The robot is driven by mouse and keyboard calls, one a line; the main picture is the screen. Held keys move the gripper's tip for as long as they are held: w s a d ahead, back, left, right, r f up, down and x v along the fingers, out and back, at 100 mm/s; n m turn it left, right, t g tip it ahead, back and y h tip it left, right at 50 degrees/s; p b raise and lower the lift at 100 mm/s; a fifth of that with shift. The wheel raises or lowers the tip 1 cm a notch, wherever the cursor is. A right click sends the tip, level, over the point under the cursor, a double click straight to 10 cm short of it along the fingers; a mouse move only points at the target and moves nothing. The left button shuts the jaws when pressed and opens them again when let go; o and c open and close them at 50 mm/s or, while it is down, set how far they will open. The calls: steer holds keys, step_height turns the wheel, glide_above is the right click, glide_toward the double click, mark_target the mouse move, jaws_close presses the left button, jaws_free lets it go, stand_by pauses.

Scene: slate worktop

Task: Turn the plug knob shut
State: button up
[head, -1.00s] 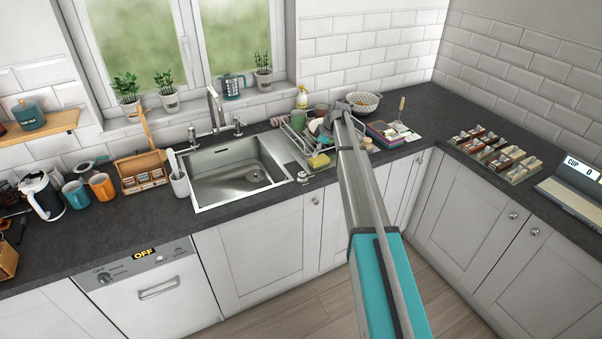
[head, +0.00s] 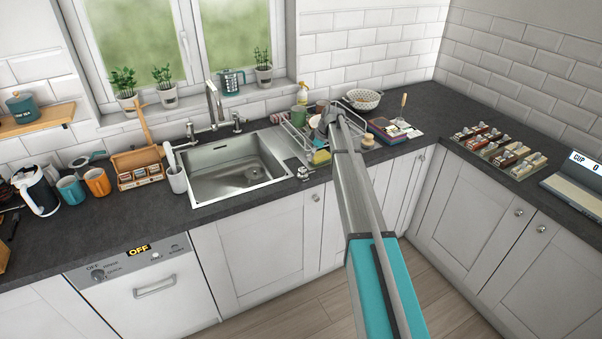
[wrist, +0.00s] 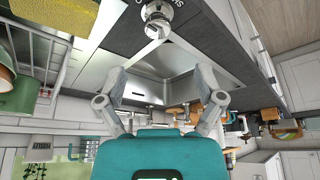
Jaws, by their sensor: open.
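The plug knob (head: 303,173) is a small round silver knob on the worktop by the front right corner of the steel sink (head: 197,190). In the wrist view the knob (wrist: 158,12) is at the top edge, partly cut off, with lettering on the dark surface beside it. My gripper (wrist: 162,78) is open and empty, its two grey fingers spread apart below the knob in that view and not touching it. In the head view my gripper is over the dish rack right of the sink, mostly hidden by my arm. The knob's pointing direction is too small to tell.
A dish rack (head: 291,139) with a yellow sponge (head: 320,157) and crockery stands close behind and right of the knob. The tap (head: 212,103) rises behind the sink. A white colander (head: 362,100) and books (head: 385,131) lie farther right.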

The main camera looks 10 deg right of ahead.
mark_target(302, 170)
steer(key=shift+b+x, duration=3.65)
steer(key=shift+x, duration=0.6)
steer(key=c, duration=1.1)
steer(key=shift+a, duration=0.35)
steer(key=shift+c, duration=0.2)
steer(key=shift+d, duration=0.15)
